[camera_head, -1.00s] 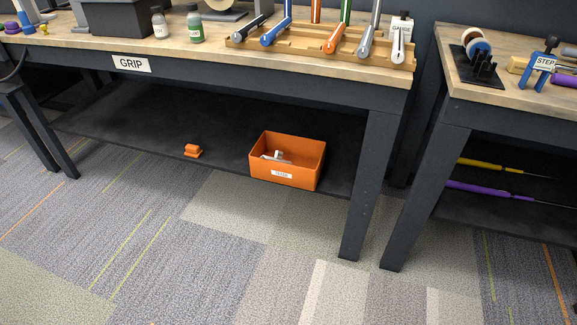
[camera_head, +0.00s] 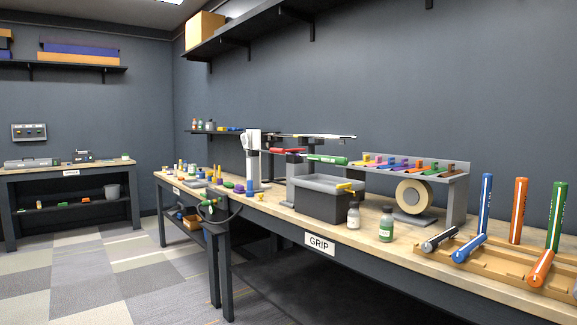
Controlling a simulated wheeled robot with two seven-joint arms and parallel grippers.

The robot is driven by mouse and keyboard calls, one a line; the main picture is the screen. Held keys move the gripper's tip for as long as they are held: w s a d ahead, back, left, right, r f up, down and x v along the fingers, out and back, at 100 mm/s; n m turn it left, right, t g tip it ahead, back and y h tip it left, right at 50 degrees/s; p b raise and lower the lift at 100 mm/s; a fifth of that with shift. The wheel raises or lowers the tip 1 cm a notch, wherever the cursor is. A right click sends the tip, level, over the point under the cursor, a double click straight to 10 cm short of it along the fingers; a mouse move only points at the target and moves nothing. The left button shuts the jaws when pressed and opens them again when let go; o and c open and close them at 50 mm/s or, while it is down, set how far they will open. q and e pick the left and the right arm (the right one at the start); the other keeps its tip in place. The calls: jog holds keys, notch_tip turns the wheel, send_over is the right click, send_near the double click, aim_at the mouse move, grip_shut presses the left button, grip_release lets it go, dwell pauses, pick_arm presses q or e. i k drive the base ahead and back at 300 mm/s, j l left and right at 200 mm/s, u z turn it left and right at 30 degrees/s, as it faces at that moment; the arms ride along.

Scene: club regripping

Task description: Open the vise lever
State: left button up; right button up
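The vise appears to be the grey upright block (camera_head: 300,172) on the GRIP bench, behind the dark grey bin; it is small and partly hidden. A red part (camera_head: 289,151) at its top may be its lever; I cannot tell whether it is open or closed. A green grip (camera_head: 328,159) shows just right of the red part, at about the same height. Neither of my grippers is in view.
The long GRIP bench (camera_head: 285,212) crosses from the centre to the lower right. On it stand a dark grey bin (camera_head: 322,201), two bottles, a tape roll (camera_head: 413,196) and a wooden rack (camera_head: 493,271) with coloured grips. Open floor (camera_head: 100,270) lies at left.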

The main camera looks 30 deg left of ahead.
aim_at(273, 150)
jog(key=i+j, duration=0.15)
jog(key=j, duration=0.2)
jog(key=i+j, duration=0.15)
jog(key=j, duration=0.2)
jog(key=i+j, duration=0.15)
jog(key=j, duration=0.25)
jog(key=i+j, duration=0.15)
jog(key=j, duration=0.2)
jog(key=i+j, duration=0.15)
jog(key=j, duration=0.2)
jog(key=i+j, duration=0.15)
jog(key=j, duration=0.2)
jog(key=i+j, duration=0.15)
jog(key=j, duration=0.2)
jog(key=j+u, duration=0.05)
